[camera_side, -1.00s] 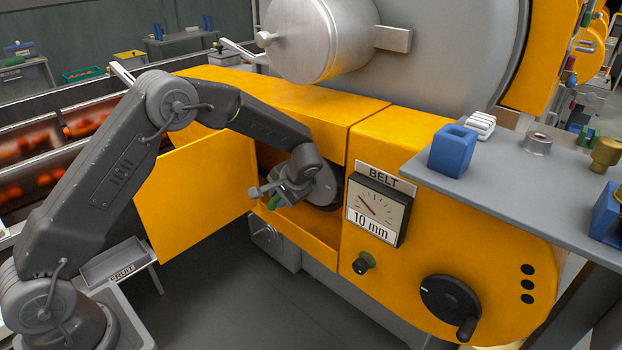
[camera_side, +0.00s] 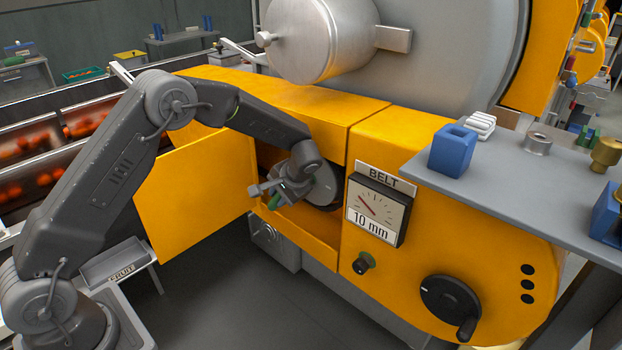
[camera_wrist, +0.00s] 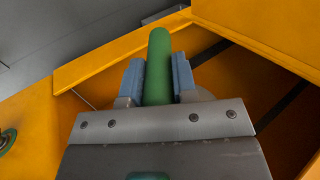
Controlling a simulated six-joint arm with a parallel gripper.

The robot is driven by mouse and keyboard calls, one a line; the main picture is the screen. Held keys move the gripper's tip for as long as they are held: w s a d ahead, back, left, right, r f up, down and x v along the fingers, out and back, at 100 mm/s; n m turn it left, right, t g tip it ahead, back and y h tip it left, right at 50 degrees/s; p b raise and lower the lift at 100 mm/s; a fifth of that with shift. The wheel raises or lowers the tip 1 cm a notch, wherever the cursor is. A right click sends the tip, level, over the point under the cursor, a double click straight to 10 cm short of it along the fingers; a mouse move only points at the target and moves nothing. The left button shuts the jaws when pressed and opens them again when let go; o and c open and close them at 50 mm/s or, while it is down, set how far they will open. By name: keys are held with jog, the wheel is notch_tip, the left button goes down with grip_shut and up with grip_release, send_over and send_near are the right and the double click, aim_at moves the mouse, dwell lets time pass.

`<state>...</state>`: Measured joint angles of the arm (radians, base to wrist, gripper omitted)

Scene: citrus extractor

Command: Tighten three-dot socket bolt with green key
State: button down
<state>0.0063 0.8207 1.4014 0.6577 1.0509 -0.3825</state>
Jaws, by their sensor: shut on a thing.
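My gripper (camera_side: 268,194) is inside the opening of the yellow machine housing, in front of a round grey part (camera_side: 325,188). It is shut on the green key (camera_side: 275,202). In the wrist view, the green key (camera_wrist: 159,62) is a rod standing between the two blue-grey jaw pads of my gripper (camera_wrist: 157,80). Three black dots (camera_side: 528,284) are stacked on the housing's right end.
The yellow door (camera_side: 195,195) stands open left of the opening. A grey shelf (camera_side: 500,180) holds a blue block (camera_side: 453,150).

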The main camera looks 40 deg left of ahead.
jog(key=shift+s, duration=0.35)
dwell(0.9)
jog(key=shift+s, duration=0.85)
dwell(0.8)
jog(key=shift+s, duration=1.35)
jog(key=shift+s, duration=2)
